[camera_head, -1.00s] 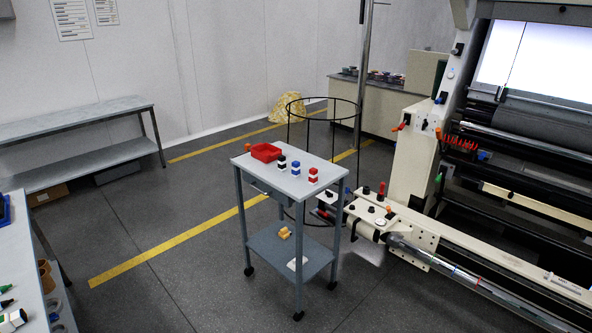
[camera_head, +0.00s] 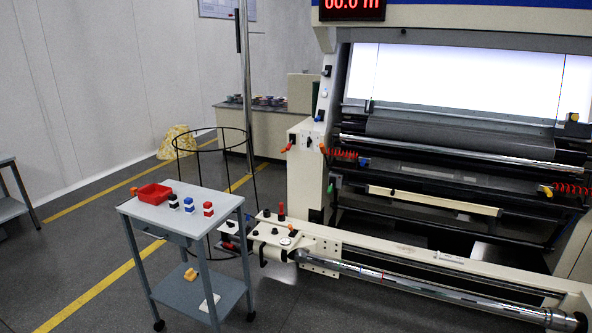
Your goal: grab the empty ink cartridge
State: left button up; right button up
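Several small cartridge-like blocks stand in a row on the top of a grey wheeled cart (camera_head: 150,211) at the lower left: a black-and-white one (camera_head: 173,201), a blue-and-white one (camera_head: 189,205) and a red-and-white one (camera_head: 208,209). They are too small to tell which is an empty ink cartridge. A red tray (camera_head: 153,194) sits behind them, with a small orange thing (camera_head: 133,190) at its left. Neither of my grippers is in view.
The cart's lower shelf holds a yellow-orange object (camera_head: 191,274) and a white one (camera_head: 210,302). A black wire hoop stand (camera_head: 217,152) is right behind the cart. A large inspection machine (camera_head: 440,150) fills the right. Floor is open left of the cart.

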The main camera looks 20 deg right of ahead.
aim_at(561, 123)
jog(key=l+z, duration=0.1)
jog(key=z, duration=0.65)
jog(key=i+l+z, duration=1.05)
jog(key=z, duration=0.2)
jog(key=i+l, duration=0.15)
jog(key=i, duration=0.45)
jog(key=i+j, duration=0.1)
jog(key=i, duration=1.1)
jog(key=j+z, duration=0.05)
